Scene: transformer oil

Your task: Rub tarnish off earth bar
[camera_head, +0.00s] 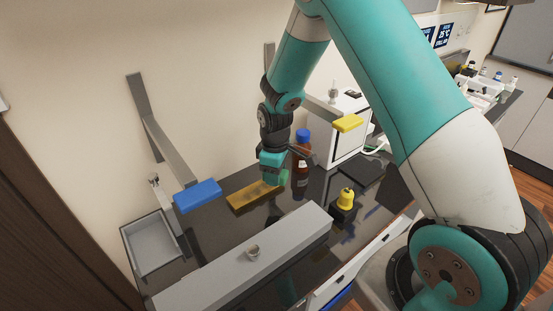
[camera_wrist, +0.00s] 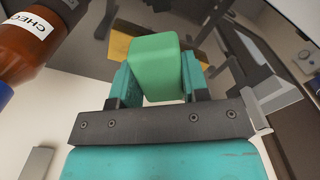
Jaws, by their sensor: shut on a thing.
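The earth bar (camera_head: 250,197) is a flat brass-yellow bar with darker blotches, lying on the dark bench top. My gripper (camera_head: 272,164) is above its right end, pointing down. In the wrist view my gripper (camera_wrist: 158,80) is shut on a green block (camera_wrist: 155,55), which sits between both fingers. A little of the green block also shows beside the gripper in the head view (camera_head: 284,177). Part of the earth bar shows behind the block in the wrist view (camera_wrist: 120,47). I cannot tell whether the block touches the bar.
A brown bottle (camera_head: 301,170) with a blue cap stands close right of the gripper. A blue block (camera_head: 197,195) and grey tray (camera_head: 150,247) are at left. A yellow-topped item (camera_head: 345,200) stands right. A long grey ledge (camera_head: 245,262) runs along the front. A white box (camera_head: 335,125) carries a yellow block (camera_head: 348,123).

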